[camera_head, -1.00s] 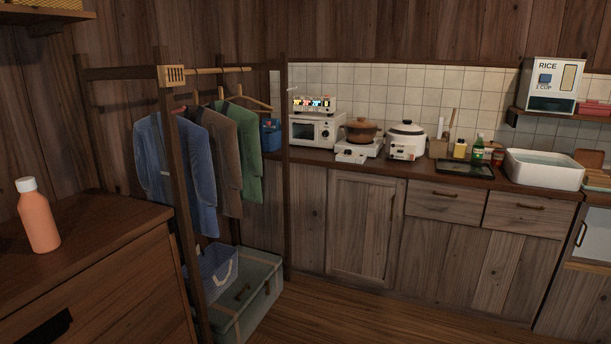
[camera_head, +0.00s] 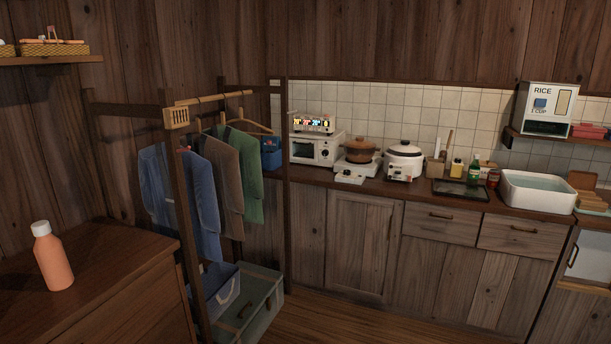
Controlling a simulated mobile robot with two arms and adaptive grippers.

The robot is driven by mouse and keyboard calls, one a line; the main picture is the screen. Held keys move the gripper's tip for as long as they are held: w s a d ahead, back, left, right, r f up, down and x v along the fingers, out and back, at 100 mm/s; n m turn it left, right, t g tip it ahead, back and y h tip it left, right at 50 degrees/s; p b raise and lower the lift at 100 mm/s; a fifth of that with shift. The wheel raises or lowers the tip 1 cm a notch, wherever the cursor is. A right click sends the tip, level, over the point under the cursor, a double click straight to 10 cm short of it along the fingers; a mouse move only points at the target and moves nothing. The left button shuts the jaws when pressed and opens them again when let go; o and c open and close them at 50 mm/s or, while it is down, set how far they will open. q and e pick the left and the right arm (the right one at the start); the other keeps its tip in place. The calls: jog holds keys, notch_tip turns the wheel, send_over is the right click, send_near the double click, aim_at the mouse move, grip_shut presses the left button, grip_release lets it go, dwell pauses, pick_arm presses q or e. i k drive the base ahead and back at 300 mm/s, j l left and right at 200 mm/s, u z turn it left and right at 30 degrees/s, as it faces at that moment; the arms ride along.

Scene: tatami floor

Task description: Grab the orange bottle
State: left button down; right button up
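The orange bottle (camera_head: 53,262) with a white cap stands upright on top of the brown wooden cabinet (camera_head: 118,262) at the lower left. Nothing touches the bottle. Neither of my grippers shows in the head view.
A clothes rack (camera_head: 178,190) with several garments stands just right of the cabinet, with a green trunk (camera_head: 262,303) under it. A wall shelf (camera_head: 40,60) hangs above the cabinet. A kitchen counter (camera_head: 400,188) lines the back wall. The cabinet top around the bottle is clear.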

aim_at(48, 249)
jog(key=u, duration=1.4)
jog(key=i+j+z, duration=0.1)
jog(key=j+z, duration=0.15)
jog(key=z, duration=0.2)
jog(key=j+z, duration=0.3)
jog(key=z, duration=0.2)
jog(key=i+j+z, duration=0.1)
jog(key=j+z, duration=0.35)
jog(key=l, duration=0.1)
